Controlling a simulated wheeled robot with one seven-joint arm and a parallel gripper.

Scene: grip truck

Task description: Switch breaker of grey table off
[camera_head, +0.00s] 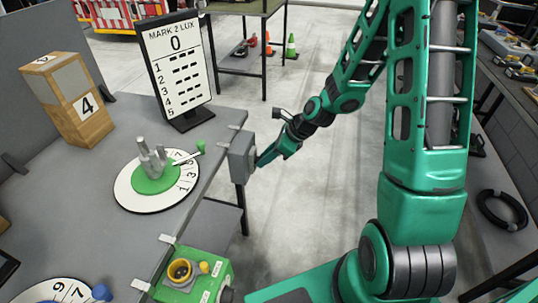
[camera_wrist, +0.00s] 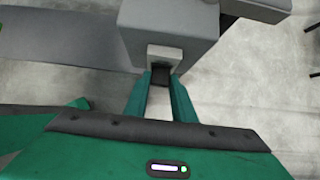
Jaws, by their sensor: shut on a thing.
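The grey table (camera_head: 80,190) stands at the left of the head view. The breaker, a grey box (camera_head: 242,158), is mounted on the table's right edge. My gripper (camera_head: 259,163) is at the right side of this box. In the wrist view the breaker box (camera_wrist: 170,25) is at the top, with a small light-grey and dark lever (camera_wrist: 165,52) on its near face. My gripper's green fingers (camera_wrist: 160,82) are shut on the lever, one on each side. The tips partly hide the lever, and I cannot tell its switch position.
A round white dial with a green centre (camera_head: 155,186), a wooden block marked 4 (camera_head: 80,110) and a "MARK 2 LUX" board (camera_head: 176,65) stand on the table. A green box (camera_head: 195,277) is at the front edge. Clear floor (camera_head: 300,180) lies to the right.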

